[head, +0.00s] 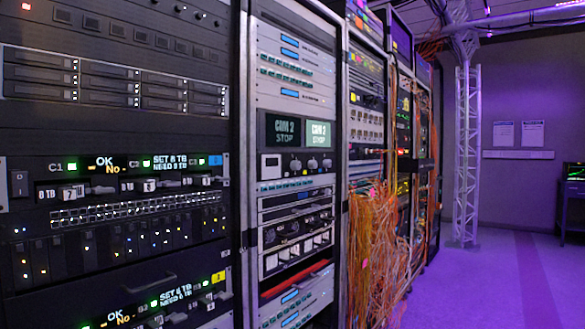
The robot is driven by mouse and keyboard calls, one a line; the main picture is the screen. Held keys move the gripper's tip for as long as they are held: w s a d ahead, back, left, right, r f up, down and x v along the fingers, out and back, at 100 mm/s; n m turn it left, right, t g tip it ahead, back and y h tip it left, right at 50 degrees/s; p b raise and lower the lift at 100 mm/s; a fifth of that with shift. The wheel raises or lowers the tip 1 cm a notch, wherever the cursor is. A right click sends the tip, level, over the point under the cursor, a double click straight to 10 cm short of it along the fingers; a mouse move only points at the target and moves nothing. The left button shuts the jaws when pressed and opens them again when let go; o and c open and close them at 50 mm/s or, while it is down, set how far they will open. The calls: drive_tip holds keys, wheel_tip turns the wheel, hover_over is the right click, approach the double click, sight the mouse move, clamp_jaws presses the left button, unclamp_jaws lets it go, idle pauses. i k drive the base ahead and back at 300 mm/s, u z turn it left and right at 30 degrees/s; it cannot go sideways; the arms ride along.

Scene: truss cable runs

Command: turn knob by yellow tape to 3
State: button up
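A small yellow tape label (218,277) with a dark mark sits at the right end of the lower lit panel (165,303) in the left rack. That panel has small displays, one reading "OK / No", another lit text display (180,295) and green lights. Small pale controls (178,318) show beneath the displays, partly cut off by the bottom edge of the picture. I cannot tell which one is the knob or what number it points to. My gripper is not in view.
A similar upper panel (130,172) in the left rack carries blue tape (215,160). The middle rack (295,150) stands beside it. Orange cables (375,235) hang in front of racks farther right. Purple floor (490,285) is open at the right, near a white truss (467,150).

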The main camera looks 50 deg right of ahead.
sight(312, 163)
drive_tip(key=u, duration=0.45)
drive_tip(key=k, duration=1)
drive_tip(key=z, duration=1.1)
drive_tip(key=i, duration=1.05)
drive_tip(key=u, duration=0.2)
